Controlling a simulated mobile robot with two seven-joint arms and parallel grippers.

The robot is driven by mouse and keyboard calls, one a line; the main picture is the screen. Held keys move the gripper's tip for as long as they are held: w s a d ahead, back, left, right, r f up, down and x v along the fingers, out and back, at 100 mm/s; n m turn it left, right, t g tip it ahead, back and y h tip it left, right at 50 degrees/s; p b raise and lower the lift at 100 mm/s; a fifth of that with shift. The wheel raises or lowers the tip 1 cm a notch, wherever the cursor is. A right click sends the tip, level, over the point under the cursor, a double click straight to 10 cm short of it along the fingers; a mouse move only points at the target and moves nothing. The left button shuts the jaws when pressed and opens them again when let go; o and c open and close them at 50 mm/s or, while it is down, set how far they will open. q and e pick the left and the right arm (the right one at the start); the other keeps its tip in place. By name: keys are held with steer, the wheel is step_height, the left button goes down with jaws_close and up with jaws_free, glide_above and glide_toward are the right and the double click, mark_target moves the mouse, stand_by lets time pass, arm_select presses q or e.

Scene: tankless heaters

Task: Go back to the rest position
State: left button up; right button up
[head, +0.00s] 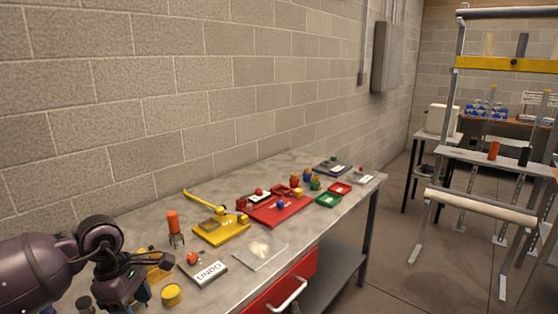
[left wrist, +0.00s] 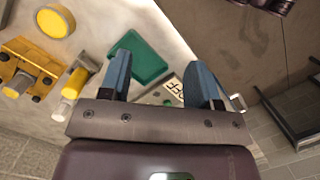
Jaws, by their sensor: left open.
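My left gripper (head: 132,292) is at the lower left of the head view, over the near left end of the workbench (head: 335,225). In the left wrist view its two blue fingers (left wrist: 158,78) are spread apart with nothing held between them. Beyond the fingers lie a green plate (left wrist: 143,60) and a part with an "OFF" label (left wrist: 176,88). My right gripper is in neither view.
Close to my left gripper are a yellow round piece (head: 171,294), an "UNDO" plate (head: 205,272) with a red ball, and an orange cylinder on a stand (head: 173,222). A red tray (head: 272,212) lies farther along. A block wall (head: 200,90) runs behind.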

arm_select(q)
steer(key=s+d+f+n+h, duration=0.1)
steer(key=s+d+n+h, duration=0.15)
steer(key=d+h, duration=0.2)
steer(key=s+d+f+n+t+h, duration=0.1)
steer(key=d+n+h, duration=0.3)
steer(key=d, duration=0.2)
steer(key=s+d+n+h, duration=0.2)
steer(key=d+n+h, duration=0.1)
steer(key=d+h, duration=0.2)
steer(key=a+f+n+t+y, duration=0.35)
steer(key=n+t, duration=0.55)
steer(key=n, duration=0.6)
steer(key=a+f+n+t+y, duration=0.3)
steer(key=a+n+t+y, duration=0.35)
steer(key=n, duration=0.85)
steer(key=s+a+f+n+g+y, duration=0.2)
steer(key=s+f+n+y, duration=0.1)
steer(key=s+f+n, duration=0.3)
steer(key=s+a+f+n+g+y, duration=0.2)
steer(key=s+f+n+y, duration=0.1)
steer(key=s+f+n, duration=0.3)
step_height(320, 180, down, 2)
steer(key=shift+s+a+f+n, duration=0.15)
steer(key=shift+a+n, duration=0.1)
steer(key=shift+n, duration=0.6)
